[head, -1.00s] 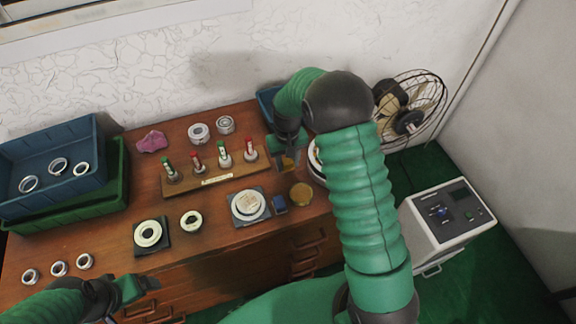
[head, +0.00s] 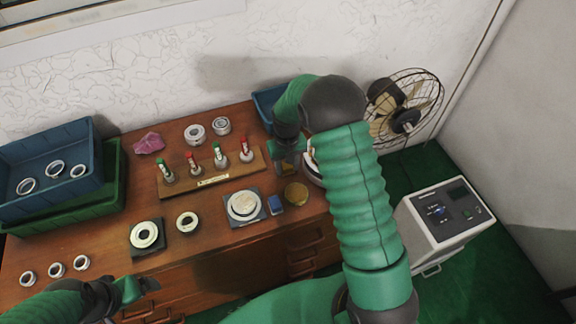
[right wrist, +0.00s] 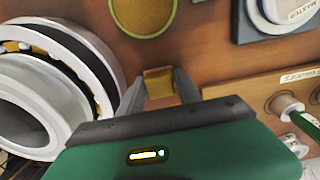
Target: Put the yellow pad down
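The yellow pad (right wrist: 158,82) is a small block between the two fingertips of my right gripper (right wrist: 159,86) in the right wrist view. The fingers appear to touch it on both sides. In the head view my right gripper (head: 289,158) is low over the right end of the desk, mostly hidden by its own arm, and the pad hardly shows. I cannot tell whether the pad touches the desk. My left gripper (head: 148,285) is at the desk's front left edge, and its finger gap is too small to read.
A blue pad (head: 276,203), a round gold disc (head: 296,193) and a ring on a grey plate (head: 262,213) lie in front. A large bearing (right wrist: 104,60) stands close beside my right gripper. A wooden rack (head: 213,180) with red and green markers is left. Bare desk surrounds the pad.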

